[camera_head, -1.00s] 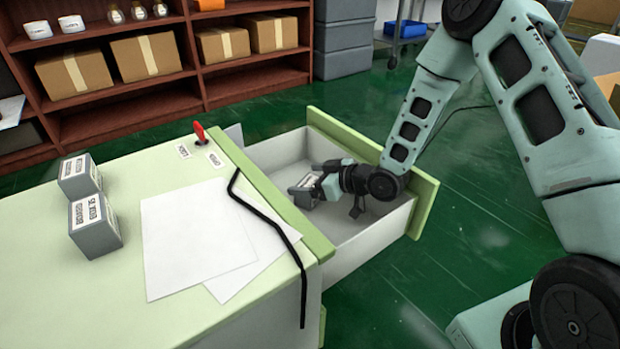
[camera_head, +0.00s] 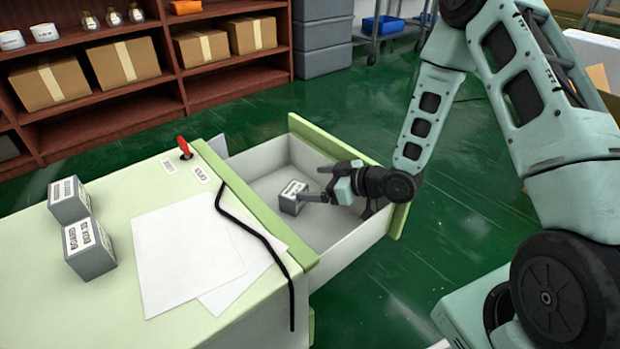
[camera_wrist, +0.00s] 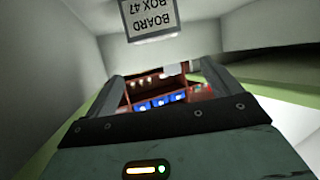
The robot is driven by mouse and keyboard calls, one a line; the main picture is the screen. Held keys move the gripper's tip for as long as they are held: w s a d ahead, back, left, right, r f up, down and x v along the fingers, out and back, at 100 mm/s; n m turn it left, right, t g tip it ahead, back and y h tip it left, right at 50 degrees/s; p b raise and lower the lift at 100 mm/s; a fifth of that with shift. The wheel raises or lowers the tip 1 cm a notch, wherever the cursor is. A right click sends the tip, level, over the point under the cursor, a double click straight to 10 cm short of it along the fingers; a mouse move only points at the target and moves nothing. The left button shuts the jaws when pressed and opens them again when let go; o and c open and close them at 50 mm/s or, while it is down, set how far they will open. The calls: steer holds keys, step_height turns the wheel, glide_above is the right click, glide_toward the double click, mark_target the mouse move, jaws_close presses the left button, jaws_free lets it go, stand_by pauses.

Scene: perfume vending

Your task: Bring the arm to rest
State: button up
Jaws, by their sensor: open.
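My gripper (camera_head: 318,190) is open inside the pulled-out drawer (camera_head: 340,240) of the pale green cabinet. A small grey box (camera_head: 292,198) with a white label stands in the drawer just left of the fingertips. In the wrist view the same box (camera_wrist: 150,18) shows at the top edge, its label reading upside down "BOARD BOX 47". It lies beyond the two fingers, with nothing held between them. My arm reaches in from the right over the drawer's front panel.
Two grey labelled boxes (camera_head: 89,248) stand on the cabinet top (camera_head: 60,310). Paper sheets (camera_head: 190,255), a black cable (camera_head: 262,240) and a red switch (camera_head: 185,147) are there too. Shelves (camera_head: 120,110) with cartons stand behind. Green floor (camera_head: 440,230) is open to the right.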

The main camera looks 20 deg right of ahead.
stand_by(0.4)
steer(key=s+a+r+g+h+p, duration=0.3)
steer(key=s+a+r, duration=0.1)
steer(key=r, duration=0.3)
steer(key=s+a+r+g+h+p, duration=0.2)
steer(key=s+a+r+p, duration=0.15)
steer(key=r, duration=0.25)
steer(key=s+a+r+g+h+p, duration=0.1)
steer(key=s+r+g+h+p, duration=0.15)
steer(key=s+r, duration=0.7)
steer(key=s+a+r+g+h+p, duration=0.1)
steer(key=s+a+r+g, duration=0.2)
steer(key=s, duration=1.1)
step_height(320, 180, up, 38)
steer(key=d+p, duration=0.1)
steer(key=p, duration=3.6)
steer(key=shift+w+d+r+m+p, duration=0.2)
steer(key=shift+w+m+p, duration=0.15)
steer(key=shift+w, duration=0.1)
